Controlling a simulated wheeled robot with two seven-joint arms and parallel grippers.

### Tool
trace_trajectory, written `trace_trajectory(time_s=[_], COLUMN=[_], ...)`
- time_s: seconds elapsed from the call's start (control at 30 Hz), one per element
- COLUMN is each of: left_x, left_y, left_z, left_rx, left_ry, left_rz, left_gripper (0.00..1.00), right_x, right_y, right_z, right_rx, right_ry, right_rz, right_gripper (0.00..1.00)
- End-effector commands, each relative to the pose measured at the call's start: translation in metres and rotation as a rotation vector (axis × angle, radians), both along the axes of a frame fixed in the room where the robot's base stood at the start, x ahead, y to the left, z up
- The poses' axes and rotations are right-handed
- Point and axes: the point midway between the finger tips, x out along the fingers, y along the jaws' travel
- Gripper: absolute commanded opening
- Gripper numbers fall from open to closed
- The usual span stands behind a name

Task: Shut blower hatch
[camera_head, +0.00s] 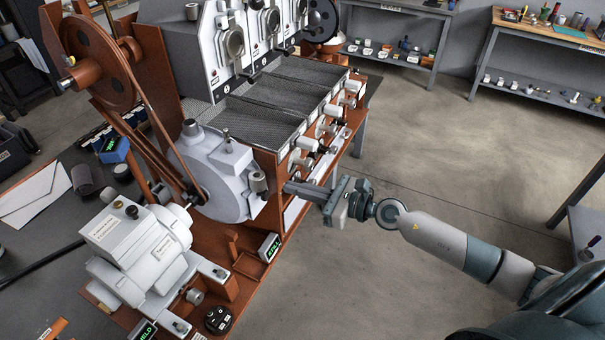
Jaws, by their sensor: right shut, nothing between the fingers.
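The white-grey blower housing (215,165) is a round casing at left centre, beside the belt drive. A small grey fitting (258,184) sits on its right side. I cannot clearly make out the hatch or whether it stands open or shut. My right gripper (287,187) comes in from the right, with its fingers shut and pointing left. The fingertips are just right of the small grey fitting, and I cannot tell whether they touch anything. My left gripper is out of view.
A white motor (140,240) stands below the blower, and a large rust-brown pulley (100,62) is above. Several mesh trays (265,118) with protruding handles lie above my right gripper. The grey floor (450,140) to the right is open, with shelved benches behind.

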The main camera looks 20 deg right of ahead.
Motion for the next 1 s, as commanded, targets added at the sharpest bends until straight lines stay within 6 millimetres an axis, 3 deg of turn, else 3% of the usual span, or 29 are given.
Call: trace_trajectory(time_s=[0.1, 0.3, 1.0], left_x=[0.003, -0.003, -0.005], left_y=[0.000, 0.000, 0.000], left_z=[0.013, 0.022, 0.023], left_rx=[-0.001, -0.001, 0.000], left_ry=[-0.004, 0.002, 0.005], left_rz=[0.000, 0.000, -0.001], left_gripper=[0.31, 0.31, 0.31], right_x=[-0.004, -0.009, -0.010], right_y=[-0.004, -0.008, -0.010], right_z=[0.024, 0.044, 0.048], right_rx=[-0.004, -0.002, 0.004], right_ry=[-0.002, 0.000, 0.004], right_rz=[0.000, 0.000, -0.003], right_gripper=[0.00, 0.00, 0.00])
